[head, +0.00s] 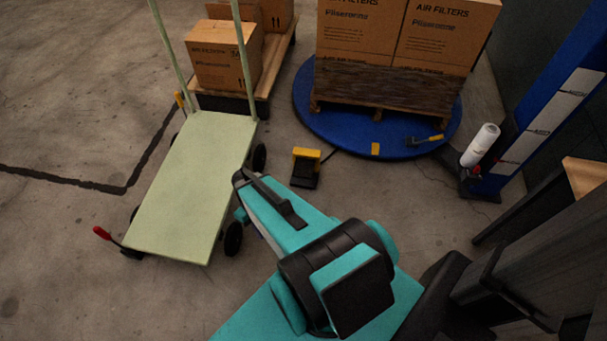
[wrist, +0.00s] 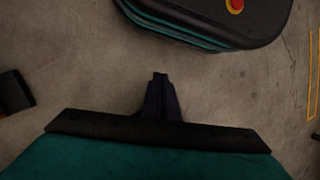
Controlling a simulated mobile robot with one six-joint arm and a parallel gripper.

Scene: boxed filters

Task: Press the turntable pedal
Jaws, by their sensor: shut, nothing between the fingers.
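The turntable pedal (head: 305,168) stands on the floor in the head view, black with a yellow top. It lies in front of the round blue turntable (head: 310,108), and a dark cable runs between them. My gripper (wrist: 160,75) shows in the wrist view as dark fingers shut together and empty, over bare concrete.
A pale green flat cart (head: 190,185) stands left of the pedal, close to my arm. A pallet (head: 390,112) with filter boxes (head: 360,30) sits on the turntable. A blue column (head: 555,95) with a white film roll (head: 480,145) stands right.

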